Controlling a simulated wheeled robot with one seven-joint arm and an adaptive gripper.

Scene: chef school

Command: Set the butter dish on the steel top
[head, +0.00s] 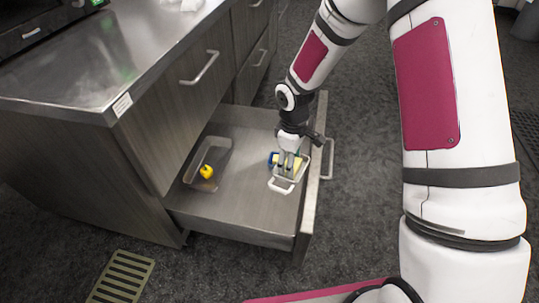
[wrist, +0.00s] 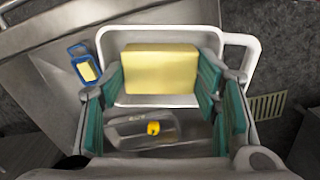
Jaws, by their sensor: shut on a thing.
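The butter dish (head: 281,187) is a white, rimmed dish with a looped handle and a pale yellow block of butter in it. It fills the upper middle of the wrist view (wrist: 228,100). My gripper (head: 289,160) is shut on the dish, with its teal finger pads (wrist: 208,85) at the dish's sides. The dish is over the right part of the open drawer and looks raised above the drawer floor. The steel top (head: 90,65) is the counter surface at the upper left, above and left of the drawer.
The open drawer (head: 235,200) holds a clear tray (head: 190,172) with a yellow object (head: 206,171) at its left. A small blue dish (wrist: 78,57) with a yellow piece is beside the butter dish. The near part of the steel top is clear; a dark appliance (head: 30,25) stands at its back left.

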